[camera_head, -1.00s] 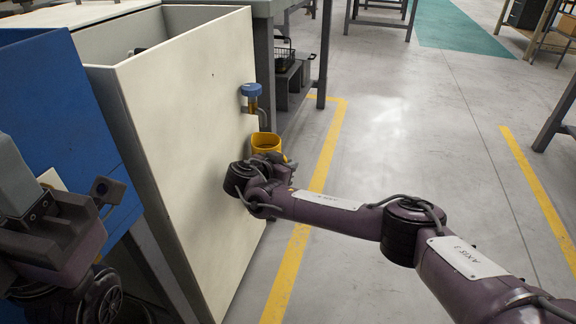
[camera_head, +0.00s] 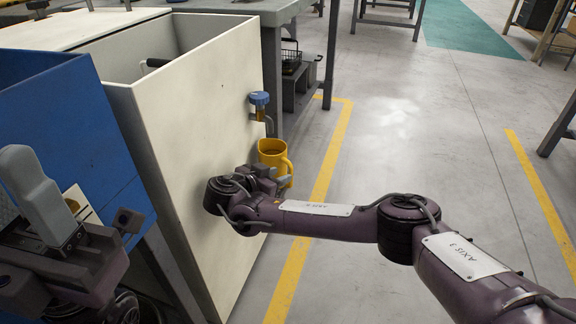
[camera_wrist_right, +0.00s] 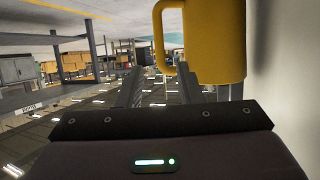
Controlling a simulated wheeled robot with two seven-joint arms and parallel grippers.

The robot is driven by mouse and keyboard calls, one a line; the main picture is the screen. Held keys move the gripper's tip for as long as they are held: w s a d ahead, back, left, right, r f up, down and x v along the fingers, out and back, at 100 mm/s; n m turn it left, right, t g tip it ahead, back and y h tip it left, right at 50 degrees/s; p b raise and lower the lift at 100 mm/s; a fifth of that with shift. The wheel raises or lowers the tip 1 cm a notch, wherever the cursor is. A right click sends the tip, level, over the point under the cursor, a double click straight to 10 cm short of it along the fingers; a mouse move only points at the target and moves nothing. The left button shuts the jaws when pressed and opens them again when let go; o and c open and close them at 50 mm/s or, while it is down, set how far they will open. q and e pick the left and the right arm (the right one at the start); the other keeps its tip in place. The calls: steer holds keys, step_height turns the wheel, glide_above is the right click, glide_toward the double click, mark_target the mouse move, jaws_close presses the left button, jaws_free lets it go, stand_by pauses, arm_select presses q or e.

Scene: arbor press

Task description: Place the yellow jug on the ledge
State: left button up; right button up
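The yellow jug (camera_head: 272,152) stands upright against the pale cabinet side, below a blue-capped tap. Its handle faces right; what supports its base is hidden behind my right gripper (camera_head: 270,178), and I cannot make out the ledge. In the right wrist view the jug (camera_wrist_right: 218,42) fills the upper right, its handle above the gap between the fingers. My right gripper (camera_wrist_right: 168,90) is open, its fingers apart and nothing visible between them, close to the jug; contact is unclear. My left gripper (camera_head: 45,215) is at the left edge, partly cut off, its opening unclear.
The open-topped pale cabinet (camera_head: 190,110) and a blue panel (camera_head: 60,120) take up the left. The blue-capped tap (camera_head: 260,100) sticks out above the jug. A grey bench (camera_head: 270,20) stands behind. Floor with yellow lines (camera_head: 300,250) is clear to the right.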

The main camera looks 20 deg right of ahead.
steer(key=p+v, duration=0.1)
steer(key=v, duration=0.2)
steer(key=shift+s+a+r, duration=0.15)
steer(key=shift+s+a, duration=0.1)
steer(key=shift+a, duration=0.05)
stand_by(0.3)
